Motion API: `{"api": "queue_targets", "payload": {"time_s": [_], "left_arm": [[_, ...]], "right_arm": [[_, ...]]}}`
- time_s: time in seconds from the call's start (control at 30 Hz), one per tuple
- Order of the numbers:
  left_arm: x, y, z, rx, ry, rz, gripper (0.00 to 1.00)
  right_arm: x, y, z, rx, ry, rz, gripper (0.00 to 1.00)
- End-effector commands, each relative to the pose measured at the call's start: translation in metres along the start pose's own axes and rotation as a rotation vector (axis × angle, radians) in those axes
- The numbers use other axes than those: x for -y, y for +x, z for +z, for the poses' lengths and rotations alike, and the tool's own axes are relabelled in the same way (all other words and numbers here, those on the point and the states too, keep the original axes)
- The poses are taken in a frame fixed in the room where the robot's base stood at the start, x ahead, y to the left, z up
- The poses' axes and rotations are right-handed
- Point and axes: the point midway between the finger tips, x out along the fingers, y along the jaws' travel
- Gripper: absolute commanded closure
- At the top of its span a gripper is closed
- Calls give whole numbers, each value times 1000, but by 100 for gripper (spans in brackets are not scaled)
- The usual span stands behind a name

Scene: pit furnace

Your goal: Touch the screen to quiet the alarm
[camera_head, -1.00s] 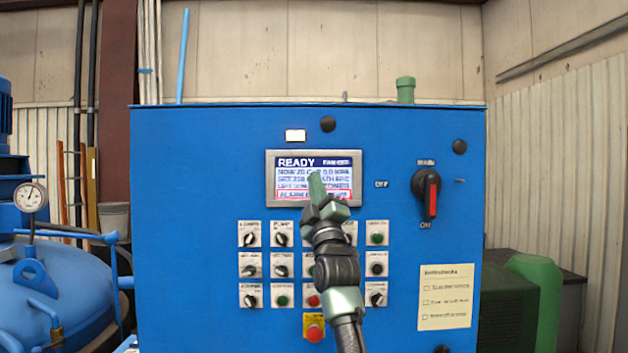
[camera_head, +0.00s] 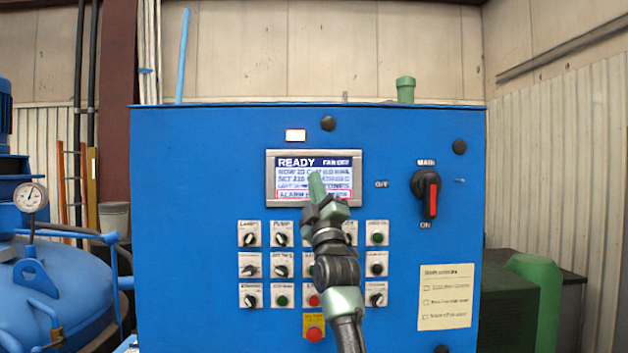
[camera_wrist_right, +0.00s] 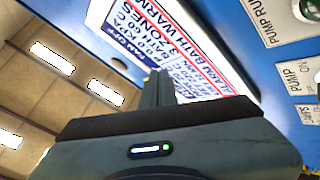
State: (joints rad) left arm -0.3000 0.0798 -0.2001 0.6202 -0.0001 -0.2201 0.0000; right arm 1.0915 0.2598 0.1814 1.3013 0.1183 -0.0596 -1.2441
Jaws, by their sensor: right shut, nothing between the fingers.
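The screen (camera_head: 287,178) is set in a grey frame on the upper part of a blue control cabinet. It reads READY at the top, and a red-outlined line starting with ALARM runs along its bottom. My right gripper (camera_head: 316,178) is shut and empty, its green fingertips in front of the screen's lower middle, hiding part of the text. In the right wrist view the screen (camera_wrist_right: 205,45) lies just beyond the fingertips (camera_wrist_right: 158,75), with the red-outlined line reading ALARM BATH WARN. I cannot tell whether the fingertips touch the glass. My left gripper is not in view.
Rows of knobs and buttons (camera_head: 280,265) sit below the screen, partly behind my right arm. A red emergency button (camera_head: 314,333) is under them. A red-handled main switch (camera_head: 431,195) is at the right. A blue vessel with a gauge (camera_head: 31,197) stands left.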

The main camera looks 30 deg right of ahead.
Motion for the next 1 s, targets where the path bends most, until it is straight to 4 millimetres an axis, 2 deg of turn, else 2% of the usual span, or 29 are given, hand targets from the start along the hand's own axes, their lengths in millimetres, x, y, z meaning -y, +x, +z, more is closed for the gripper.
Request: {"api": "queue_targets", "payload": {"time_s": [1.0], "left_arm": [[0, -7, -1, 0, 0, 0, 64]], "right_arm": [[4, 7, 4, 0, -1, 0, 100]]}}
